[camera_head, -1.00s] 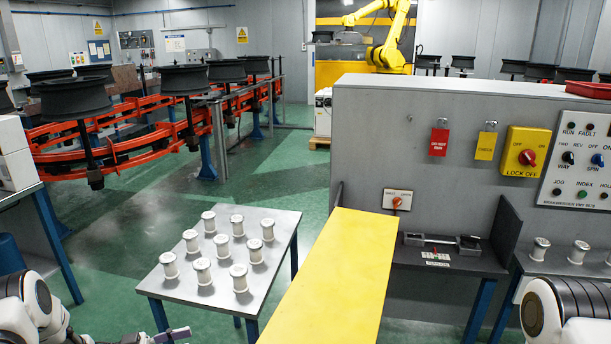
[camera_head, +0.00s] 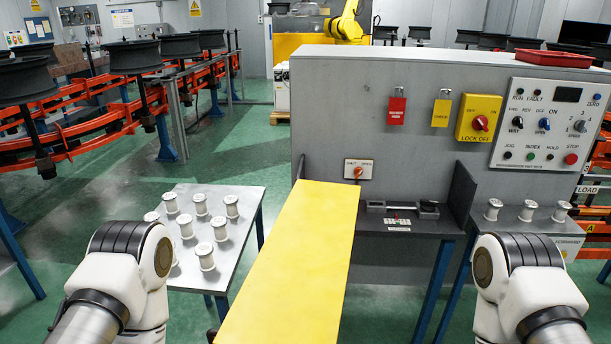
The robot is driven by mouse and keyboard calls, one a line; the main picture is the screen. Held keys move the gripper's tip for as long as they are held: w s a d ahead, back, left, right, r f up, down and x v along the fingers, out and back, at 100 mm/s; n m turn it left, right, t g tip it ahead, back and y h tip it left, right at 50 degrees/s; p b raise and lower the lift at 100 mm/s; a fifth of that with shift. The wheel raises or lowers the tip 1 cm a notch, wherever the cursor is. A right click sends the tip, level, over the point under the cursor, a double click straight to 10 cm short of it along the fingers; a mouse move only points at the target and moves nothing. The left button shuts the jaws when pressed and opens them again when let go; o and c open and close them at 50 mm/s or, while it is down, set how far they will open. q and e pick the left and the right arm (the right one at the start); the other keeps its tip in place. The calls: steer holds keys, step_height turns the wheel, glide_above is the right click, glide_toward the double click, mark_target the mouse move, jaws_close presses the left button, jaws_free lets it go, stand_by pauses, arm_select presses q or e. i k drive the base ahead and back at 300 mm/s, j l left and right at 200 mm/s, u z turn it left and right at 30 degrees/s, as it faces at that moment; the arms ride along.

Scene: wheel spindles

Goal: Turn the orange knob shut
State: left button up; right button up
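The small orange knob (camera_head: 358,172) sits on a white labelled plate on the grey cabinet's front wall, just behind the far end of the yellow panel. It is too small for me to tell which way its pointer stands. Neither of my grippers shows in the head view. Only my white arm links stand at the bottom left and bottom right, both well short of the knob. Nothing covers the knob.
A long yellow panel (camera_head: 296,260) runs from the front edge toward the knob. A table with several white spools (camera_head: 205,256) stands left of it. A dark shelf (camera_head: 398,220) lies right of the knob. A yellow lock-off box (camera_head: 479,118) and control panel (camera_head: 548,128) are higher right.

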mark_target(358, 171)
steer(key=j+z, duration=0.2)
steer(key=j, duration=0.35)
steer(key=j+z, duration=0.25)
steer(key=j, duration=0.3)
steer(key=j+z, duration=0.2)
steer(key=j, duration=0.4)
steer(key=k+j+z, duration=0.2)
steer(key=j, duration=0.3)
steer(key=k+j+z, duration=0.2)
steer(key=j, duration=0.35)
steer(key=i+z, duration=0.1)
steer(key=z, duration=1.2)
steer(key=i+l+z, duration=0.2)
steer(key=i+z, duration=0.15)
steer(key=i, duration=0.4)
steer(key=i+z, duration=0.3)
steer(key=i, duration=0.45)
steer(key=i+u, duration=0.85)
steer(key=i+l+u, duration=0.2)
steer(key=u, duration=0.25)
steer(key=i, duration=0.1)
